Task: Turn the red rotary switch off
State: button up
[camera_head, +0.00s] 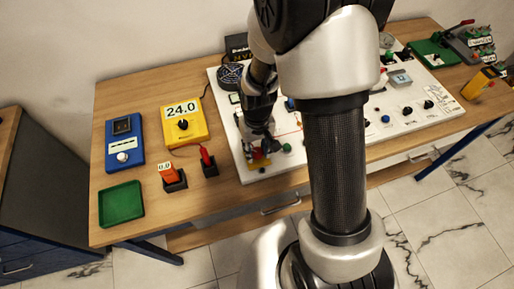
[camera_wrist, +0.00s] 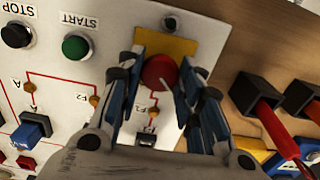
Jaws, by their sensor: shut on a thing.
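The red rotary switch (camera_wrist: 158,72) sits on a yellow plate (camera_wrist: 166,45) on the white panel, seen in the wrist view. My gripper (camera_wrist: 160,80) has one finger on each side of the red knob and is shut on it. A thin light line shows on the knob's face, pointing toward its lower right. In the head view my gripper (camera_head: 262,148) is down at the panel's front left corner, where the fingers mostly hide the switch. The yellow plate (camera_head: 259,164) shows partly there.
Green START (camera_wrist: 77,47) and black STOP (camera_wrist: 16,35) buttons stand left of the switch in the wrist view. A blue component (camera_wrist: 33,130) is below them. Red-handled probes in black holders (camera_wrist: 257,95) stand to the right. A green tray (camera_head: 121,204) lies at the table's left.

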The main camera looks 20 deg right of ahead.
aim_at(257, 152)
dwell(0.3)
jog(key=o, duration=1.1)
jog(key=shift+c, duration=0.2)
notch_tip(257, 152, up, 12)
jog(key=s+r+t, duration=0.4)
jog(key=s+r, duration=1)
jog(key=s, duration=0.2)
jog(key=shift+d+r+t, duration=0.15)
jog(key=shift+r+t, duration=0.05)
jog(key=shift+t, duration=0.1)
